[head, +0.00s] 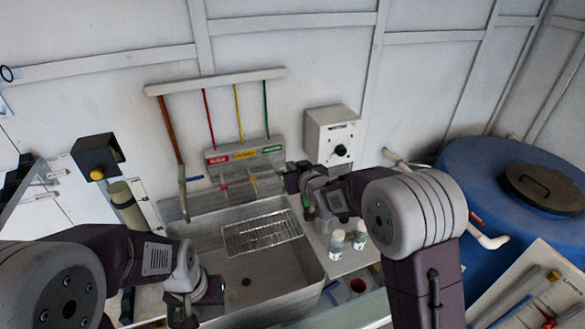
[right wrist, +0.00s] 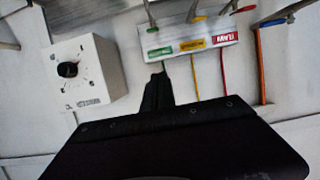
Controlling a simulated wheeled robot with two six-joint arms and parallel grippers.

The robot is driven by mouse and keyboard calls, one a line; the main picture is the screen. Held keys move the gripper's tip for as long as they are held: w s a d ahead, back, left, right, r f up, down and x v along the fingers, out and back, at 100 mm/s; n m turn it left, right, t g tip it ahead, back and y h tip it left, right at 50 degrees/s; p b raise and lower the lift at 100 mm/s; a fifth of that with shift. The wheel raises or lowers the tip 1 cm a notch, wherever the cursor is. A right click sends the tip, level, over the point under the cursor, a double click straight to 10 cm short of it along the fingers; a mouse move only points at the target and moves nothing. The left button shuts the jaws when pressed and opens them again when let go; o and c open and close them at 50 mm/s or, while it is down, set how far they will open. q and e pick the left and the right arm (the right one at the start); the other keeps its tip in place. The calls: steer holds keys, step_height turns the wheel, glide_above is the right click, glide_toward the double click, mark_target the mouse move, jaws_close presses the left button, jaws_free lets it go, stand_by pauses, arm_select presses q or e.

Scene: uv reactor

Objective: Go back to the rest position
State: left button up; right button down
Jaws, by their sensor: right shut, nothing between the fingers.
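My right gripper (head: 290,180) reaches left in the head view, in front of the wall near the coloured label rack. In the right wrist view, its dark fingers (right wrist: 157,85) are together with nothing between them. My left gripper (head: 183,312) hangs low at the left front edge of the sink, partly cut off by the frame bottom. Its fingers are too small and dark to tell whether they are open.
A metal sink (head: 205,222) with a wire rack (head: 262,233) lies below my right gripper. A control box (head: 331,135) with a black knob is on the wall. Small bottles (head: 337,243) stand right of the sink. A blue barrel (head: 480,190) is far right.

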stand_by(0.4)
steer(key=s+d+f+m+g+h+b, duration=0.1)
steer(key=s+d, duration=0.2)
steer(key=d, duration=0.2)
steer(key=s+d+f+m+h+b, duration=0.1)
steer(key=s+d+h, duration=0.15)
steer(key=d, duration=0.25)
steer(key=s+d+f+g, duration=0.1)
steer(key=s+f+g, duration=0.2)
steer(key=s, duration=0.6)
steer(key=s+d+f+m+g, duration=0.1)
steer(key=s+d+f+g, duration=0.1)
steer(key=s+f+g, duration=0.2)
steer(key=s+d+f+g, duration=0.1)
steer(key=s+f+g, duration=0.3)
steer(key=s+f, duration=0.4)
steer(key=s, duration=0.6)
steer(key=shift+s+d+m+h+b, duration=0.35)
steer(key=shift+s+m, duration=0.05)
